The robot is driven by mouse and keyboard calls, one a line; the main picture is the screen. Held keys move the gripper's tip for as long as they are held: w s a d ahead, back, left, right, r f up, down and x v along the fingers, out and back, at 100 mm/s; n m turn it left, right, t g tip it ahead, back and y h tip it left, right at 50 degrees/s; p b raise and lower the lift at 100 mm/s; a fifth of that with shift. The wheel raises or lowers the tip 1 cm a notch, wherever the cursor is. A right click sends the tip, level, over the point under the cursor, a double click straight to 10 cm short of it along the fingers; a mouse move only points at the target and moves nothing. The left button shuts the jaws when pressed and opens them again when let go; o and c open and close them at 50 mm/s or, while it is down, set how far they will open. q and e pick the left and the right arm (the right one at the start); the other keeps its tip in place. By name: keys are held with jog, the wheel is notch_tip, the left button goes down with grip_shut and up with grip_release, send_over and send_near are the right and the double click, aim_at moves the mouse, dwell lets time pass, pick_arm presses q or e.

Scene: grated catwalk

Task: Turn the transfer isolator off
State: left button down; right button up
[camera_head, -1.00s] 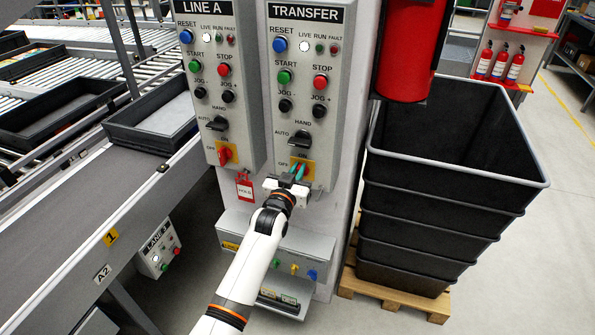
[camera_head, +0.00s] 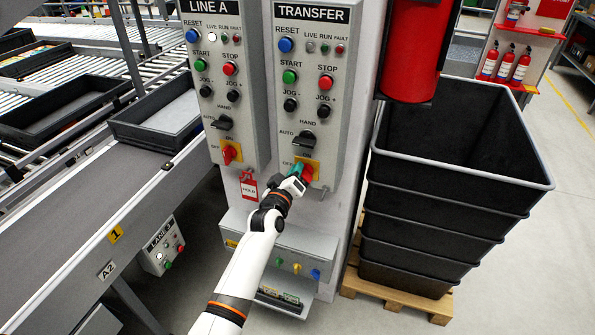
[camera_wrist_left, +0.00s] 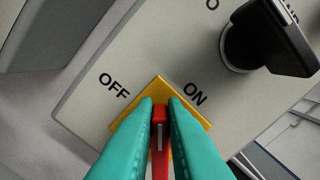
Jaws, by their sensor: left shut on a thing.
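The transfer isolator is a red handle (camera_head: 308,173) on a yellow plate (camera_head: 315,163) low on the TRANSFER panel (camera_head: 341,90). My left gripper (camera_head: 297,171) has its teal fingers shut around the handle. In the left wrist view the red handle (camera_wrist_left: 159,115) sits between both fingertips on the yellow plate (camera_wrist_left: 157,84). It points at the plate corner between the OFF label (camera_wrist_left: 114,86) and the ON label (camera_wrist_left: 195,94), roughly midway. The TRANSFER LIVE lamp (camera_head: 310,47) looks grey and unlit. My right gripper is out of view.
The LINE A panel (camera_head: 257,100) stands close on the left, with its own red isolator handle (camera_head: 229,153) and a hanging red tag (camera_head: 249,187). A black selector knob (camera_head: 303,139) is just above the transfer isolator. Black stacked crates (camera_head: 455,155) stand right.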

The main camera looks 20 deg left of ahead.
pick_arm(q)
jog(key=shift+a+f+n+b, duration=0.15)
jog(key=shift+f+n+b, duration=0.2)
jog(key=shift+n, duration=1.15)
jog(key=shift+a+f+n+b, duration=0.1)
jog(key=shift+f+n+b, duration=0.15)
jog(key=shift+n, duration=1.25)
jog(key=shift+a+f+n+b, duration=0.15)
jog(key=shift+f+n+b, duration=0.2)
jog(key=shift+n, duration=1.15)
jog(key=c, duration=1.5)
grip_release()
jog(key=s, duration=1.2)
jog(key=shift+a, duration=0.2)
jog(key=shift+f, duration=0.1)
